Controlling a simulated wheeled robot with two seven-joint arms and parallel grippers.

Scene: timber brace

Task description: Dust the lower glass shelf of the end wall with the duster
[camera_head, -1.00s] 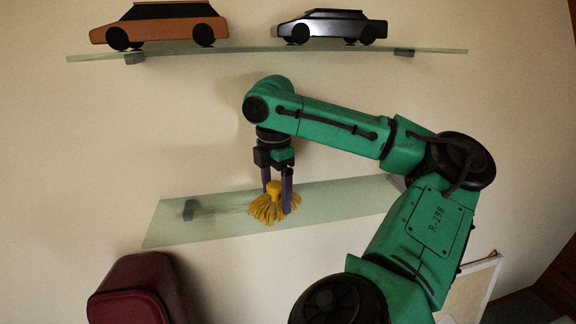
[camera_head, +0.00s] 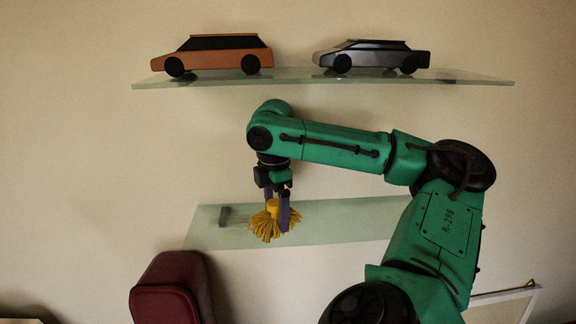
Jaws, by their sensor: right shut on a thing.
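The lower glass shelf (camera_head: 345,222) runs across the middle of the end wall, its right end hidden behind my right arm. A faint greyish streak shows on its left part near a small dark bracket (camera_head: 225,216). My right gripper (camera_head: 278,208) points down over the left half of the shelf, shut on the yellow handle of the duster (camera_head: 266,226). The duster's yellow strands spread out at the shelf surface; whether they touch it is hard to tell. My left gripper is not in view.
An upper glass shelf (camera_head: 300,82) holds an orange toy car (camera_head: 212,56) and a silver-grey toy car (camera_head: 372,58). A dark red padded object (camera_head: 172,290) stands below the lower shelf at left. A pale framed item (camera_head: 505,303) is at lower right.

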